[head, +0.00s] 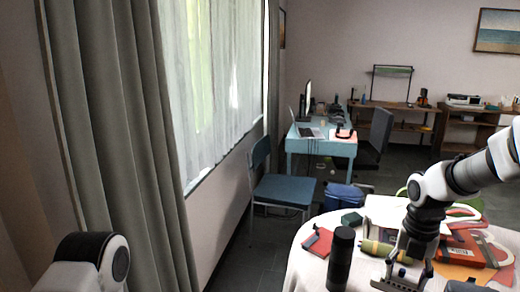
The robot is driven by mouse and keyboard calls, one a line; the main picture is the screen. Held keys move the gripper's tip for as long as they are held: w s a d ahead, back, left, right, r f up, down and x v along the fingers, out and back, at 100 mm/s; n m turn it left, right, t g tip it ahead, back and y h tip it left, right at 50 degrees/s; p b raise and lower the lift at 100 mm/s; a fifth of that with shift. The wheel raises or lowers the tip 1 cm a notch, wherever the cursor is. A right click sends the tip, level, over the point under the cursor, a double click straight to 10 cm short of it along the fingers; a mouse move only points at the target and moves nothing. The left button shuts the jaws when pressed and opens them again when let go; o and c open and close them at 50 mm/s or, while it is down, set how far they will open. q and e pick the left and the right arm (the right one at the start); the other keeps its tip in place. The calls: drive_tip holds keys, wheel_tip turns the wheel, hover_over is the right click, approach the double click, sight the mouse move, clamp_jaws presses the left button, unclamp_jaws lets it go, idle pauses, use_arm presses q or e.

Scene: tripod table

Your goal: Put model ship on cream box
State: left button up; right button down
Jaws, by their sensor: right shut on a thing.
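My right gripper (404,274) comes in from the right and points down over the round table. It is shut on a small grey object (397,285) low between its fingers, which I take to be the model ship; its shape is hard to make out. A pale cream box-like thing (386,211) is on the table behind the gripper, partly covered by my arm; I take it to be the cream box. The held object is in front of it and apart from it. My left arm shows only as a link at the lower left; its gripper is out of view.
The table (306,268) has a pale cloth. A dark cylinder (341,260) stands left of the gripper, near a red book-like thing (318,241) and a dark green block (352,218). An olive roll (377,248) lies beside the gripper. Red and orange flat items (465,250) crowd the right.

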sight(389, 287)
drive_tip(key=shift+m, duration=0.9)
drive_tip(key=a+f, duration=0.1)
drive_tip(key=f, duration=0.1)
drive_tip(key=a+f, duration=0.2)
drive_tip(key=shift+w, duration=0.1)
drive_tip(key=w+a+f+m, duration=0.1)
drive_tip(key=a+f+m, duration=0.3)
drive_tip(key=m, duration=1)
drive_tip(key=a+f+m, duration=0.4)
drive_tip(key=a+m, duration=0.1)
drive_tip(key=m, duration=0.8)
drive_tip(key=s+f, duration=0.4)
drive_tip(key=f, duration=0.1)
drive_tip(key=shift+d+f+m, duration=0.2)
drive_tip(key=shift+m, duration=0.2)
